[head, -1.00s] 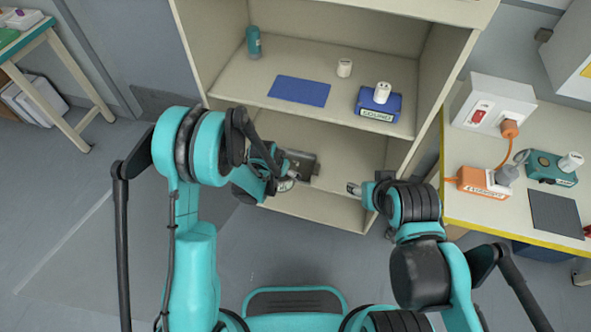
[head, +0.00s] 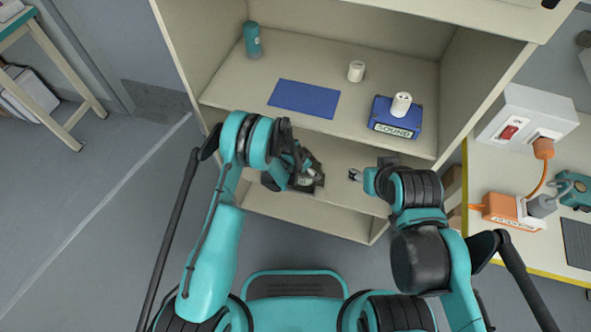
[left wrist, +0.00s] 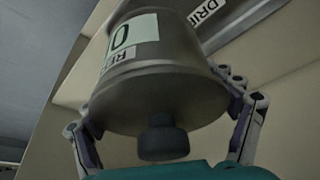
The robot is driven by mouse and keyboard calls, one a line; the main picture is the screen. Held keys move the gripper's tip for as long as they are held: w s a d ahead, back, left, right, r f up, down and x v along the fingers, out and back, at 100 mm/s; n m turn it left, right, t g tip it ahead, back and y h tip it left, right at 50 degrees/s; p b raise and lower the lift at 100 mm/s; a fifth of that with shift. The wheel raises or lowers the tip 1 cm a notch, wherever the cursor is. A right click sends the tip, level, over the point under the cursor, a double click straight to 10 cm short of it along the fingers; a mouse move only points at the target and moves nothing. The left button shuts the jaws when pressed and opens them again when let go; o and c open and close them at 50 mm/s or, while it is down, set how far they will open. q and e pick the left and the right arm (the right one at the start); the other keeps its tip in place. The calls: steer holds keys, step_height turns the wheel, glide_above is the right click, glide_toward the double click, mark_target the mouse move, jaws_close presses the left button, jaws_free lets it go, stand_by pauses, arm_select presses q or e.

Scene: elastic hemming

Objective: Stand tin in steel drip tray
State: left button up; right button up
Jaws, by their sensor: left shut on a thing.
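The tin (left wrist: 165,85) is a grey metal can with a white label, seen close up in the left wrist view. My left gripper (left wrist: 165,115) is shut on it, one finger on each side. In the head view my left gripper (head: 306,182) is at the lower shelf opening, and the tin there is small and mostly hidden. The steel drip tray is largely hidden behind this gripper; a label reading "DRI..." (left wrist: 208,10) shows at the top of the left wrist view. My right gripper (head: 354,175) is to the right, apart from the tin; its jaws are too small to read.
The shelf above holds a teal canister (head: 252,40), a blue mat (head: 304,99), a white cup (head: 356,71) and a blue "SOUND" box (head: 397,120) with a white piece on it. A side table (head: 485,240) with sockets and cables stands at right.

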arm_select(q)
steer(key=w+a+f+b, duration=0.1)
steer(key=w+a+f, duration=0.1)
steer(key=w+a+f+b, duration=0.1)
steer(key=w+a+f, duration=0.1)
steer(key=shift+w+a, duration=0.25)
steer(key=shift+w, duration=0.1)
step_height(320, 180, down, 4)
steer(key=shift+f+b, duration=0.1)
steer(key=shift+b, duration=0.9)
steer(key=shift+r, duration=0.2)
steer(key=shift+c, duration=0.7)
steer(key=shift+f, duration=0.15)
steer(key=o, duration=1.4)
steer(key=p+v, duration=0.4)
steer(key=v, duration=0.8)
